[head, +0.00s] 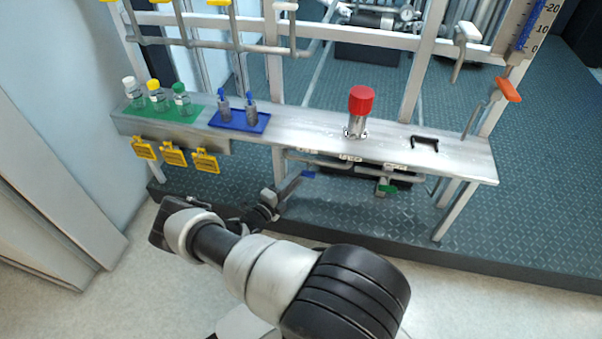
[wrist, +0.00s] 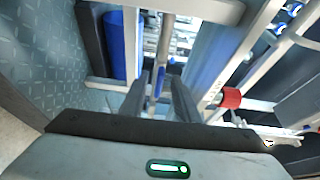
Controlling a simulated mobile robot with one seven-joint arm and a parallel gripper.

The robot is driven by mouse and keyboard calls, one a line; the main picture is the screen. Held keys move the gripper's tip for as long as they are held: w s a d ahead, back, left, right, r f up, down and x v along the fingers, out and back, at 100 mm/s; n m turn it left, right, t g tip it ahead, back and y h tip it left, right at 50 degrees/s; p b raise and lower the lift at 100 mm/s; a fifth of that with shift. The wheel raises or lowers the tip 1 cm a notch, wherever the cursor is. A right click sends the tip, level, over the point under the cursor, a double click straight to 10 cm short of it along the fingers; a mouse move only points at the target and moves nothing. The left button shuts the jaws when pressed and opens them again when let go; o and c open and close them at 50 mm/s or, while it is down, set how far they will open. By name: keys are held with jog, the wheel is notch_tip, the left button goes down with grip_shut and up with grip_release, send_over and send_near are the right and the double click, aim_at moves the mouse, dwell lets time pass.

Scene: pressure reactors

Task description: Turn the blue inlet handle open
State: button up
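A small blue handle (head: 308,174) shows under the front edge of the bench in the head view, just beyond the tip of my gripper (head: 291,186). In the wrist view a narrow blue handle (wrist: 159,82) appears in the gap between the two dark fingers of my gripper (wrist: 160,80). The fingers stand apart, with space visible on both sides of the blue piece, so my gripper looks open. I cannot tell whether either finger touches it. My arm covers part of the area below the bench in the head view.
A green handle (head: 387,188) sits under the bench further right. The metal bench (head: 310,130) carries a red-capped fitting (head: 360,102), a blue tray (head: 262,127) and several bottles. Yellow tags (head: 174,154) hang at its front left. A red part (wrist: 230,98) lies right of the fingers.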

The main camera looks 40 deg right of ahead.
jog(key=p+v, duration=0.1)
jog(key=v, duration=1.2)
jog(key=shift+a, duration=0.2)
